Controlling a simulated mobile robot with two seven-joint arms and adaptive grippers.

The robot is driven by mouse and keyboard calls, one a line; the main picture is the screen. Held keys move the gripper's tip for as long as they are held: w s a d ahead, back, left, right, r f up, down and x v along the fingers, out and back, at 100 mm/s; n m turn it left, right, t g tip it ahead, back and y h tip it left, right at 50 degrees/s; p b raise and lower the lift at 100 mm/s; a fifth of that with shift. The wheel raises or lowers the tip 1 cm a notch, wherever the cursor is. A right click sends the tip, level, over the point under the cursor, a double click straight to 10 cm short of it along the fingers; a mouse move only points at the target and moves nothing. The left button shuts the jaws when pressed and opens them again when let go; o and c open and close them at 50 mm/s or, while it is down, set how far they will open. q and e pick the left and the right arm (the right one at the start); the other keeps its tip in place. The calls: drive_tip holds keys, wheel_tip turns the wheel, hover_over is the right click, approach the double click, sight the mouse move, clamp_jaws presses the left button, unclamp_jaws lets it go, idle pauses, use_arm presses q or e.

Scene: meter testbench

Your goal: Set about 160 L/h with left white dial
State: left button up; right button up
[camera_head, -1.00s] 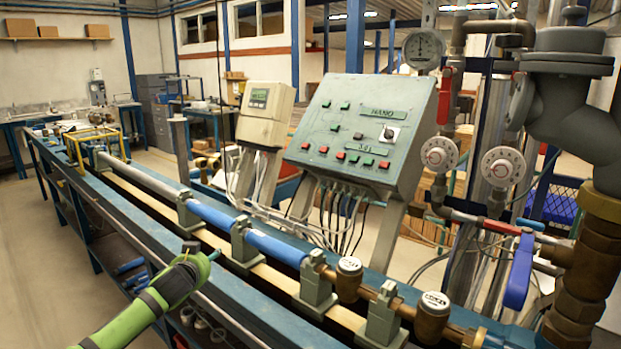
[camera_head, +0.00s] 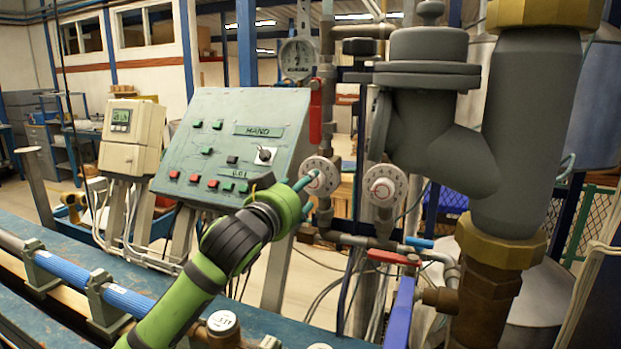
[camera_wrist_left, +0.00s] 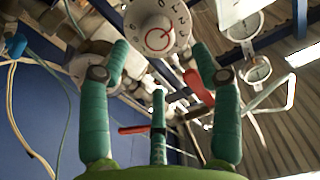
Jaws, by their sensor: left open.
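The left white dial (camera_head: 319,176) is a round white knob with a red ring, mounted on the pipework right of the green control panel. A second white dial (camera_head: 383,185) is to its right. My left gripper (camera_head: 305,188) has its teal fingers raised at the left dial's left side, close to it; I cannot tell if they touch. In the left wrist view the white dial (camera_wrist_left: 158,34) is beyond the fingertips, between the two outer fingers of the open gripper (camera_wrist_left: 158,65). A third finger is lower in the middle. The dial's small figures are hard to read. My right gripper is not in view.
The green control panel (camera_head: 232,140) stands just left of the dials. Thick grey pipe (camera_head: 527,130) fills the right side. A round gauge (camera_head: 298,59) is above.

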sight(310, 184)
use_arm(q)
drive_tip(key=p+x, duration=0.1)
drive_tip(key=x, duration=0.4)
drive_tip(key=shift+w+f, duration=0.15)
drive_tip(key=shift+c, duration=0.4)
drive_tip(key=c, duration=1.1)
drive_tip(key=shift+o, duration=0.2)
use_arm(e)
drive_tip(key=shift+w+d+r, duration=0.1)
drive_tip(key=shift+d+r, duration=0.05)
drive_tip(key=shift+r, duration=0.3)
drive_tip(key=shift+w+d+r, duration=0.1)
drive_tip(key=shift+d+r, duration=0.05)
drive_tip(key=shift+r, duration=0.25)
